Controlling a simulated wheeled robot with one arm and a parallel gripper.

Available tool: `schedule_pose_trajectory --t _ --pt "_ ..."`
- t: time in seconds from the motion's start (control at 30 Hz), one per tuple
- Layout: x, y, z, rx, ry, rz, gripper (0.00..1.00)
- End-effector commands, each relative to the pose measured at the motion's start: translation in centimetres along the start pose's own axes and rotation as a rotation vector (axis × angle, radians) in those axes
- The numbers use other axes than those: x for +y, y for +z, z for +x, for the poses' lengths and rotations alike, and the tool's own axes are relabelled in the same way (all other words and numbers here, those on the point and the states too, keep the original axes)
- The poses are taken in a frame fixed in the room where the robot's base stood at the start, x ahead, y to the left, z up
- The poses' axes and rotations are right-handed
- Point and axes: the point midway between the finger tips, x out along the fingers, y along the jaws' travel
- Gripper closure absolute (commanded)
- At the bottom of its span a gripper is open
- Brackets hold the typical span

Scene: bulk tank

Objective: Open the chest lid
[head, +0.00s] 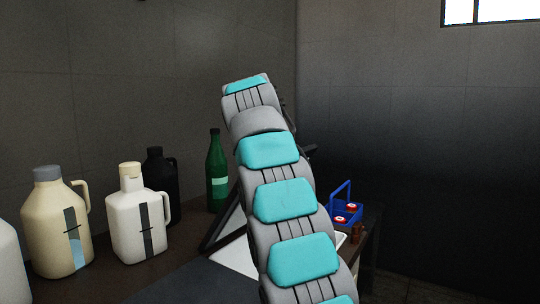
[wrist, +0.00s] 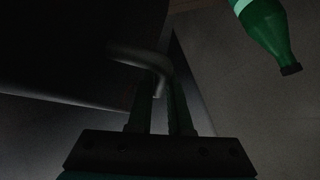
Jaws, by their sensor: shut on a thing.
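In the wrist view, my gripper (wrist: 160,98) is shut on a curved grey handle (wrist: 138,55), with the bar's bent end between the fingers. A large dark panel (wrist: 65,45), which looks like the chest lid, fills the upper left of that view. In the head view, a tilted dark-edged panel (head: 223,228), likely the lid, stands raised at a slant left of my arm. A pale surface (head: 236,257) shows below it. My arm hides most of the lid and chest, and my gripper is hidden there.
A green bottle (head: 217,178) stands behind the lid. A black jug (head: 160,180), a white jug (head: 137,220) and a cream jug (head: 58,228) stand at left. A blue carrier (head: 346,212) with red-and-white items sits right of my arm. Dark floor is clear at far right.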

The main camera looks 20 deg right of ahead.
Motion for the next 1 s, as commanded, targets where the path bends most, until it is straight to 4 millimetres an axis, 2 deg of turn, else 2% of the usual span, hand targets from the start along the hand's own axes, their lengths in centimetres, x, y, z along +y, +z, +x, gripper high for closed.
schedule_pose_trajectory --t 0.03,0.07,0.3,0.67,0.77,0.93,1.0 --pt "-0.2 0.2 0.0 -0.003 -0.002 -0.003 1.0" --pt "-0.2 0.2 0.1 -0.003 -0.002 -0.003 0.8" --pt "-0.1 0.1 0.1 -0.002 0.0 -0.001 0.53" --pt "-0.1 0.1 -0.5 0.0 -0.002 -0.001 0.53" --pt "-0.1 0.1 -1.8 0.0 -0.002 -0.001 0.53" --pt "-0.2 0.1 -5.3 0.001 -0.006 0.0 0.53" --pt "-0.3 0.3 -5.8 -0.003 -0.005 -0.004 0.53"
